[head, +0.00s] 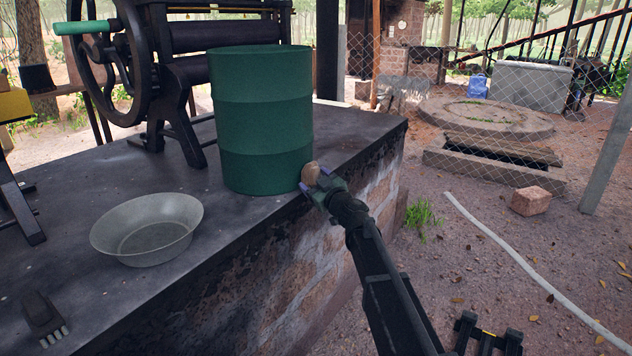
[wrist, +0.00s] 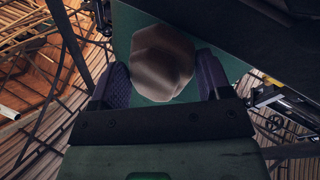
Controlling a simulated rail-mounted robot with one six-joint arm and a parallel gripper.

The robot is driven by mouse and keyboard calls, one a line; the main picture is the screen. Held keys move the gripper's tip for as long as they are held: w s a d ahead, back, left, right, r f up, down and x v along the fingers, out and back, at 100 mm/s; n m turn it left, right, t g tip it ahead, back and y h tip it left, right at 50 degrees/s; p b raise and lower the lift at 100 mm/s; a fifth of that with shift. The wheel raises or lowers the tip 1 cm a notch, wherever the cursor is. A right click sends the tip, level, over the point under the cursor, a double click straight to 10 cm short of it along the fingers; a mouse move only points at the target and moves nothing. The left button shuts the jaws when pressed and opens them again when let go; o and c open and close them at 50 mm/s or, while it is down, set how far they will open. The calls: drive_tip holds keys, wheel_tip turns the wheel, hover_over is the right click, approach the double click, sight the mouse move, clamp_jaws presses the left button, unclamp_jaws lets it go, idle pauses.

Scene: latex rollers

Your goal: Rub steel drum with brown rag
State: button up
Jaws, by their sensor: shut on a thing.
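The steel drum (head: 260,118) is green and stands upright on the dark counter, near its right edge. My gripper (head: 311,180) is at the drum's lower right side. It is shut on the brown rag (head: 310,172), a small bunched lump. The rag lies against or very close to the drum's side; I cannot tell whether it touches. In the wrist view the rag (wrist: 161,62) sits between the two purple-grey fingers, with the green drum (wrist: 124,24) filling the space behind it.
The counter (head: 70,200) holds a grey metal bowl (head: 147,229), a dark brush-like tool (head: 43,318) at the front left, and a black roller machine (head: 180,70) behind the drum. A brick (head: 530,201) and a pale hose (head: 530,270) lie on the open ground to the right.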

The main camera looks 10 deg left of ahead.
drive_tip(key=shift+a+f, duration=0.15)
drive_tip(key=d, duration=0.1)
drive_tip(key=s+d, duration=0.1)
drive_tip(key=d, duration=0.1)
drive_tip(key=s+d, duration=0.1)
drive_tip(key=d, duration=0.1)
drive_tip(key=shift+s+f, duration=0.2)
drive_tip(key=shift+s, duration=0.05)
drive_tip(key=shift+d, duration=0.1)
drive_tip(key=shift+s+d, duration=0.35)
drive_tip(key=shift+d, duration=0.3)
drive_tip(key=shift+s+d, duration=0.3)
drive_tip(key=shift+d, duration=0.3)
